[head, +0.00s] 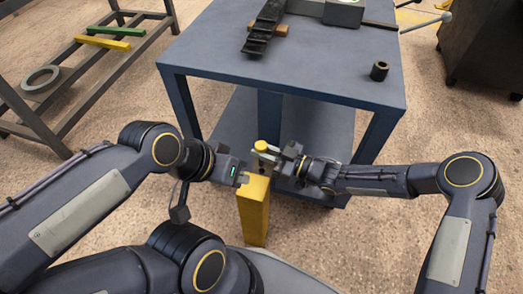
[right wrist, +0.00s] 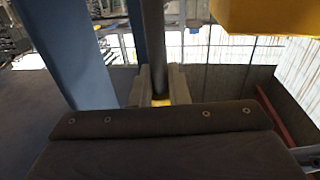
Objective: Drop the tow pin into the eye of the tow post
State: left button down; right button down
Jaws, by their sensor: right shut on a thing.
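The tow post (head: 254,212) is a yellow upright block standing on the floor in front of the blue table. Its eye is not clearly visible. The tow pin (head: 265,147) has a yellow head and sits in my right gripper (head: 266,158), just above and behind the post top in the head view. In the right wrist view the pin's grey shaft (right wrist: 153,40) runs between the fingers (right wrist: 158,88). A large yellow surface (right wrist: 265,16), probably the post, is at upper right, apart from the shaft. My left gripper (head: 242,179) is at the post's top left; its jaw opening is unclear.
The blue table (head: 290,85) stands right behind the grippers, with a lower shelf. A dark ring (head: 379,70) and a dark rail (head: 262,30) lie on it. A rack with green and yellow bars (head: 110,43) stands at left.

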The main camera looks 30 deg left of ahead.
jog(key=b, duration=0.6)
send_over(264, 170)
jog(key=s, duration=0.1)
jog(key=shift+d+f, duration=0.2)
jog(key=shift+f, duration=2.75)
jog(key=shift+b, duration=0.6)
jog(key=shift+f+b, duration=0.95)
jog(key=shift+f, duration=0.1)
jog(key=shift+f, duration=0.95)
jog(key=shift+r, duration=0.1)
jog(key=shift+r+p, duration=0.7)
jog(key=shift+r, duration=0.9)
jog(key=shift+b, duration=0.5)
